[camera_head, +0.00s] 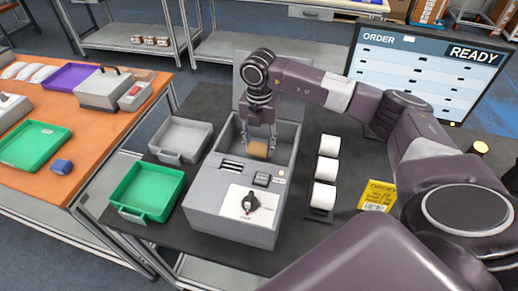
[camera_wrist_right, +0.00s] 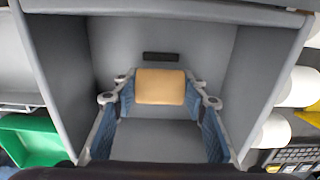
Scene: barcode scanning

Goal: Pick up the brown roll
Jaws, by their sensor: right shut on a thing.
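The brown roll (camera_head: 258,149) is inside the open bay of the grey printer-like machine (camera_head: 232,207). In the right wrist view the roll (camera_wrist_right: 160,87) sits between the two fingers, near a dark slot in the bay's wall. My right gripper (camera_head: 259,138) reaches down into the bay and is shut on the roll, with a finger on each side of it. I cannot tell whether the roll touches the bay floor. My left gripper is not in view.
Several white rolls (camera_head: 328,145) stand in a row right of the machine, near a yellow note (camera_head: 377,195). A green tray (camera_head: 147,191) and a grey tray (camera_head: 182,139) lie to its left. The machine's walls closely surround my right gripper. A screen (camera_head: 425,75) stands behind.

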